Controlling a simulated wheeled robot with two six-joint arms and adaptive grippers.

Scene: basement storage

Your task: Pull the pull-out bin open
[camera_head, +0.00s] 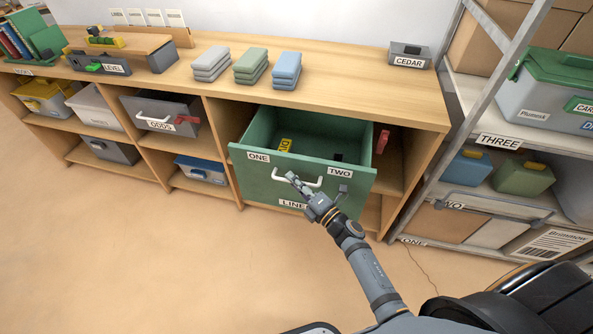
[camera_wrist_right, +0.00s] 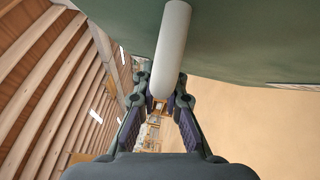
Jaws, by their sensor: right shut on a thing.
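The green pull-out bin (camera_head: 262,184) stands well out of its shelf opening, with its open top showing inside. Its front has labels reading ONE and TWO, and another partly covered one below starting LINE. A white bar handle (camera_head: 312,184) crosses the front. My right gripper (camera_head: 294,179) is at the handle's left part and shut on it. In the right wrist view the handle (camera_wrist_right: 173,45) runs down between the two fingers (camera_wrist_right: 160,88), against the green front. My left gripper is not in view.
Folded cloths (camera_head: 251,66) lie on the wooden top. The floor (camera_head: 130,250) in front is clear.

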